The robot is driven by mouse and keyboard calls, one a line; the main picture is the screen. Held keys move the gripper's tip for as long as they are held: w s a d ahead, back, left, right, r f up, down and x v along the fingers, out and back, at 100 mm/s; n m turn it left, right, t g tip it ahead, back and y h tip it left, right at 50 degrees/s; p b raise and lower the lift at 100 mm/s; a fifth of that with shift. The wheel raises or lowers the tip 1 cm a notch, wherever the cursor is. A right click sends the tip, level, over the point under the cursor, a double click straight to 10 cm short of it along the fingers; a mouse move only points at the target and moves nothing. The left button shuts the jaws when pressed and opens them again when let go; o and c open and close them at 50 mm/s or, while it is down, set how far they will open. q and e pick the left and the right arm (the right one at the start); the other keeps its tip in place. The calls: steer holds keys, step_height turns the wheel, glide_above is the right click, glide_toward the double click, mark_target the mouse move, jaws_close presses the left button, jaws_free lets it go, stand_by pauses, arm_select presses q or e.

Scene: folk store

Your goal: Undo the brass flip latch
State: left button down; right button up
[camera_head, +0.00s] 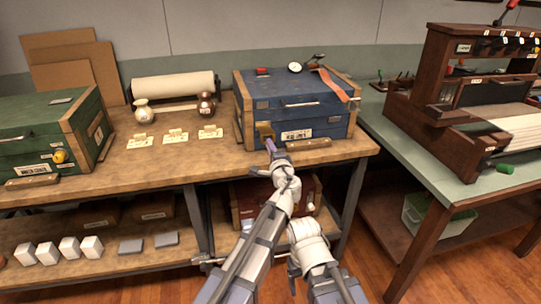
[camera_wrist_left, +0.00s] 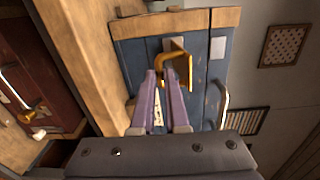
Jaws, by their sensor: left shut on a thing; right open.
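The brass flip latch (camera_head: 265,129) is on the front of the blue chest (camera_head: 300,116), near its left end. In the left wrist view the latch (camera_wrist_left: 183,62) is a bent golden bar on a plate, standing out from the blue face. My left gripper (camera_head: 271,147) is at the latch, in front of the chest. Its purple fingers (camera_wrist_left: 157,76) are closed on the bar's lower end. My right arm (camera_head: 318,262) is low at the right of the left arm; its fingers do not show.
A wooden-handled tool (camera_head: 308,144) lies at the bench's front edge beside the latch. A green chest (camera_head: 40,140) stands far left, with paper tags (camera_head: 176,136) between.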

arm_select(q)
steer(key=shift+w+a+f+t+b, duration=0.15)
steer(key=shift+f+t+b, duration=0.4)
steer(key=shift+b, duration=0.8)
arm_select(e)
steer(key=shift+f, duration=1.9)
arm_select(q)
steer(key=c, duration=0.9)
jaws_free()
